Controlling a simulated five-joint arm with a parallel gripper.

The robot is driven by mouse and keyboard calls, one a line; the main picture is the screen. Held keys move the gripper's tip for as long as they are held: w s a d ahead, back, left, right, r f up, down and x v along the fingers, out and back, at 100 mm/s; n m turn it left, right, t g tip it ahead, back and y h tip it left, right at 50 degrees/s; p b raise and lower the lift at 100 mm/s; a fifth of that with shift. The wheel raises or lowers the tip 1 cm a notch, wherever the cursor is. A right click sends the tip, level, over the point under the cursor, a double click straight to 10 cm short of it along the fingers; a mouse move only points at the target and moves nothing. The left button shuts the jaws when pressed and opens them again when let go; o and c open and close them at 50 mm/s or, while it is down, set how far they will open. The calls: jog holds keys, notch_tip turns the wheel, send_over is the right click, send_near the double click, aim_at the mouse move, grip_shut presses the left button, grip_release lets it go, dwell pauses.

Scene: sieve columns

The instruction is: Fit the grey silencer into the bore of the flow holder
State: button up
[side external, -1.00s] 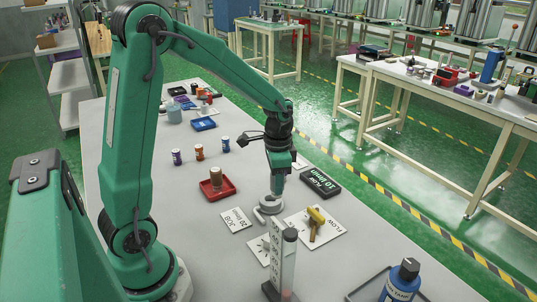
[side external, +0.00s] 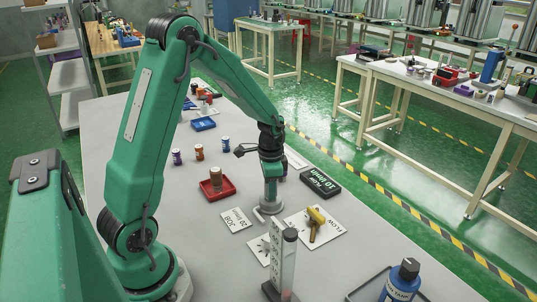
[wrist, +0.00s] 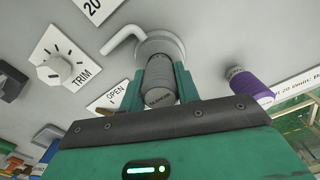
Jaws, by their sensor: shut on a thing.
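The grey silencer (wrist: 159,92), a ribbed cylinder with lettering, sits between the fingers of my gripper (wrist: 160,78) in the wrist view. My gripper (side external: 271,201) is shut on it and points down over the flow holder (side external: 267,214) in the side view. The flow holder (wrist: 163,43) shows in the wrist view as a pale round body with a bent rod at its left. The silencer's far end meets the holder's round top and looks roughly in line with it. The bore is hidden behind the silencer, so I cannot tell how deep it sits.
A purple-ribbed cylinder (wrist: 247,86) stands close right of the gripper in the wrist view.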

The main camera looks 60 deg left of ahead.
jog(key=shift+f, duration=0.4)
jog(key=shift+f, duration=0.15)
jog(key=o, duration=1)
notch_tip(320, 180, up, 12)
jog(key=shift+f, duration=0.2)
jog(key=shift+r, duration=0.35)
